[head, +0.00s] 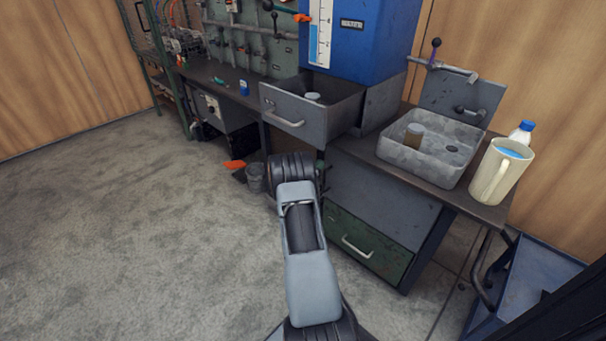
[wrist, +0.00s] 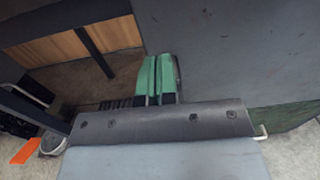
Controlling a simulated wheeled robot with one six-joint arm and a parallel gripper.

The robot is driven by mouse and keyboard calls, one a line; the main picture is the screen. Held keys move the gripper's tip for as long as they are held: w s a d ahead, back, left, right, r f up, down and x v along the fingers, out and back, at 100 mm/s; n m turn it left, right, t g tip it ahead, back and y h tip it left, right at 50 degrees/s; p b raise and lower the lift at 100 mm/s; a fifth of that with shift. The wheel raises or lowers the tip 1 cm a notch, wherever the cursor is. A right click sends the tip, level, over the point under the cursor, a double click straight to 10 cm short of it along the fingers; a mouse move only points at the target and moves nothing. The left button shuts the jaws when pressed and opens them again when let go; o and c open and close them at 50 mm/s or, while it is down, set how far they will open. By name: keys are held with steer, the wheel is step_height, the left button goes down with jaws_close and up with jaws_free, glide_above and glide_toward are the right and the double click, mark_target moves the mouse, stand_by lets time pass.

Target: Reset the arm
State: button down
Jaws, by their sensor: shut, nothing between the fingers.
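My arm reaches forward from the bottom middle of the head view, in front of the workbench (head: 345,148). My gripper (wrist: 162,78) shows in the wrist view as two green fingers side by side. They are shut and hold nothing. In the head view the gripper is mostly hidden behind my arm. A dark grey panel surface (wrist: 230,50) fills the right of the wrist view beside the fingers; I cannot tell how wide the gap is.
An open drawer (head: 290,108) juts out left of the sink (head: 427,160). A beige pitcher (head: 500,172) stands at the bench's right end. A small bucket (head: 255,180) and an orange object (head: 235,165) are on the floor. The left floor (head: 130,240) is clear.

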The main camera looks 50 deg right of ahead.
steer(key=a+p, duration=0.2)
steer(key=a, duration=0.8)
steer(key=s+a+r+m+g+y+p, duration=0.1)
steer(key=s+a+r+m+y+p, duration=0.15)
steer(key=a+r+p, duration=0.4)
steer(key=s+a+r+m+g+y+p, duration=0.1)
steer(key=r+m+p, duration=0.2)
steer(key=r, duration=0.7)
steer(key=s+a+r+m+g+y+p, duration=0.1)
steer(key=s+a+r+m+y+p, duration=0.2)
steer(key=r, duration=0.5)
steer(key=s+a+r+m+t+y+p, duration=0.2)
steer(key=s+a+r+m+y+p, duration=0.1)
steer(key=a+r+p, duration=0.3)
steer(key=s+a+r+m+t+y+p, duration=0.2)
steer(key=s+a+r+m+y+p, duration=0.1)
steer(key=a+r+p, duration=0.4)
steer(key=s+a+r+m+t+y+p, duration=0.3)
steer(key=a+r, duration=0.8)
steer(key=a, duration=0.4)
steer(key=s+y+p, duration=0.1)
steer(key=y+p, duration=0.1)
steer(key=p, duration=0.1)
steer(key=shift+s+r+y, duration=0.3)
steer(key=shift+y, duration=0.05)
